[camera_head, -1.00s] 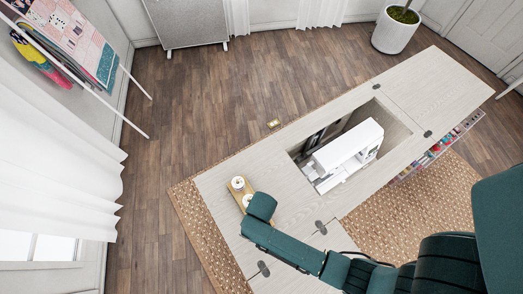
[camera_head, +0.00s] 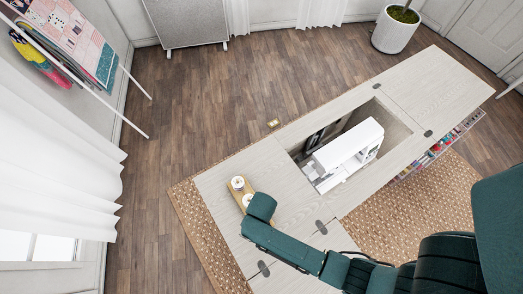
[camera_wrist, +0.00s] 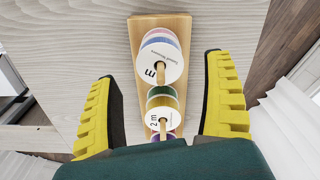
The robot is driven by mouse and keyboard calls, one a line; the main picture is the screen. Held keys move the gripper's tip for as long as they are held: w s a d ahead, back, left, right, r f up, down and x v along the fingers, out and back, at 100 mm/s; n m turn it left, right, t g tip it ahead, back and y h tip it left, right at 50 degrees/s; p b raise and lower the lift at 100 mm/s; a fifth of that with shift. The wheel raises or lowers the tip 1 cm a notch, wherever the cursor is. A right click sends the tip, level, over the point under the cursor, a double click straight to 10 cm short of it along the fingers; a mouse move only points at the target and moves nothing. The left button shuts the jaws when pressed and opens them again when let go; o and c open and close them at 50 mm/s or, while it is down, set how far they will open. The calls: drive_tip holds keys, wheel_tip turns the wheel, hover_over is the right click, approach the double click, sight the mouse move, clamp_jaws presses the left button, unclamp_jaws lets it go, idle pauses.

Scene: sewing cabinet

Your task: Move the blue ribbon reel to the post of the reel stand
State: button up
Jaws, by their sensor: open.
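The wooden reel stand (camera_wrist: 148,30) lies between my fingers in the wrist view, with several ribbon reels on its posts. The farther stack (camera_wrist: 160,60) has a white labelled top face and pale blue, lavender and pink edges. In the head view the stand (camera_head: 248,187) is partly hidden by my arm.
The pale wood cabinet top (camera_head: 290,205) carries the stand near its left end. A white sewing machine (camera_head: 347,155) sits in a recess to the right. Dark hinges (camera_head: 321,227) lie on the surface. The tabletop around the stand is mostly clear.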

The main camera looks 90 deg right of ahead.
wheel_tip(320, 180, up, 12)
idle(0.3)
idle(0.5)
